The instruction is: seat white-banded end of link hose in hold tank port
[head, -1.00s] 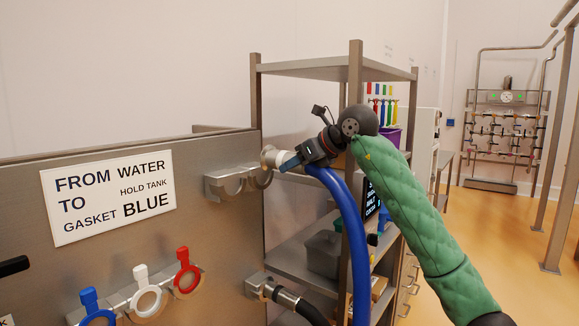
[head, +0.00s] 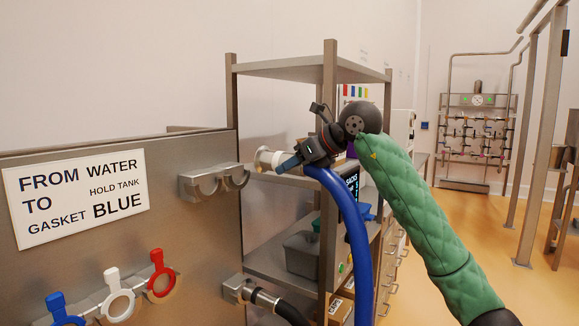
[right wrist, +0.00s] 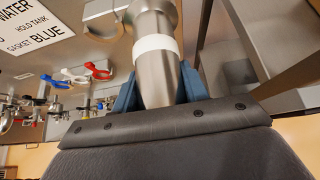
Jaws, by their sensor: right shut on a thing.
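My right gripper (head: 296,157) is shut on the metal end of the link hose, just behind its white band (head: 264,158). The blue link hose (head: 352,235) bends down from the gripper. In the right wrist view, the blue fingers of the right gripper (right wrist: 158,88) clasp the metal fitting from both sides, and the white band (right wrist: 155,45) shows beyond them. The flared end points left in the head view, in the air to the right of an empty two-hook metal bracket (head: 213,181). My left gripper is out of view. I cannot identify the hold tank port.
A steel panel carries a sign (head: 78,192) reading FROM WATER TO HOLD TANK, GASKET BLUE. Below hang blue, white (head: 117,297) and red gaskets. A black hose (head: 288,312) leaves a metal fitting lower down. A steel shelf rack (head: 330,150) stands close behind the gripper. Open floor lies right.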

